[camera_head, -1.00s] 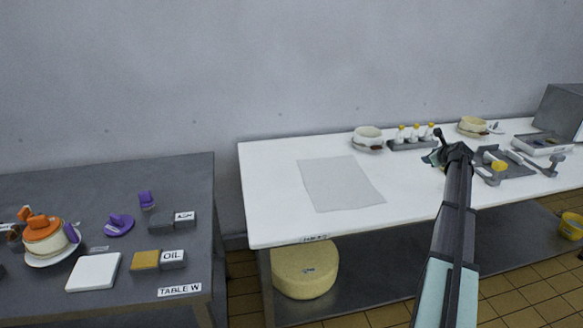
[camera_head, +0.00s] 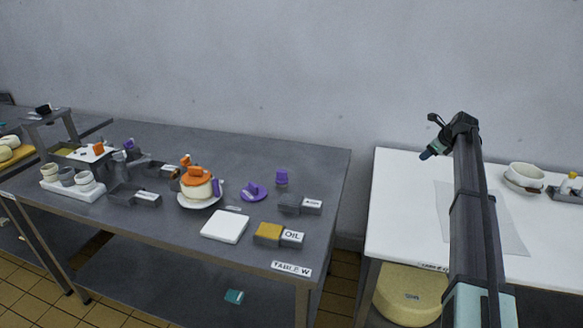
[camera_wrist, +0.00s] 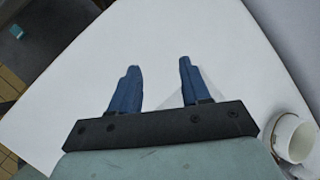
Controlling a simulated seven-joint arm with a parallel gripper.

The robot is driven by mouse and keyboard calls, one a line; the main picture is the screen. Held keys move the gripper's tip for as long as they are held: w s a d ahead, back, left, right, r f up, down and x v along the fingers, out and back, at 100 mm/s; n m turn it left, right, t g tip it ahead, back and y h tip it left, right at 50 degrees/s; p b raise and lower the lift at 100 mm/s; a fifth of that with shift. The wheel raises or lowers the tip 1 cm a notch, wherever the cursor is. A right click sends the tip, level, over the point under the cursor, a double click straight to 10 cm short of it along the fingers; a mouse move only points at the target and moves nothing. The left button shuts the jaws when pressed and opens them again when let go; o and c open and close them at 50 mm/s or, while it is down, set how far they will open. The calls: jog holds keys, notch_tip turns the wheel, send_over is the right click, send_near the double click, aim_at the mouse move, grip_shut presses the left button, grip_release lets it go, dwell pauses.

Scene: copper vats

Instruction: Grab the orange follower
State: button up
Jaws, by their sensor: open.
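An orange disc-like piece with a raised block (camera_head: 199,174) sits on top of a cream round mould (camera_head: 197,190) on the grey table W. The mould stands on a white plate with a purple piece against its right side. Another small orange piece (camera_head: 186,160) shows just behind it. I cannot tell whether the two orange pieces are joined. My gripper (camera_head: 429,151) is well to the right of them, raised above the white table. In the wrist view my gripper's blue fingers (camera_wrist: 155,82) are apart with nothing between them.
A purple disc (camera_head: 254,192), a purple cup (camera_head: 282,177), a white slab (camera_head: 225,226) and an OIL block (camera_head: 291,238) lie near the mould. A press stand (camera_head: 62,128) is at left. A gap separates table W from the white table (camera_head: 395,205).

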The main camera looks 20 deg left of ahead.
jog(key=s+a+r+n+g, duration=0.1)
jog(key=a+r+n+g, duration=0.1)
jog(key=a, duration=1.8)
jog(key=n+g+h, duration=0.3)
jog(key=n+g, duration=0.1)
jog(key=n, duration=0.3)
send_near(196, 167)
notch_tip(196, 167, down, 4)
jog(key=shift+w+a+f, duration=0.1)
jog(key=shift+a, duration=0.05)
jog(key=shift+w+a+f, duration=0.1)
jog(key=shift+a+f, duration=0.05)
jog(key=shift+f, duration=2.9)
grip_shut()
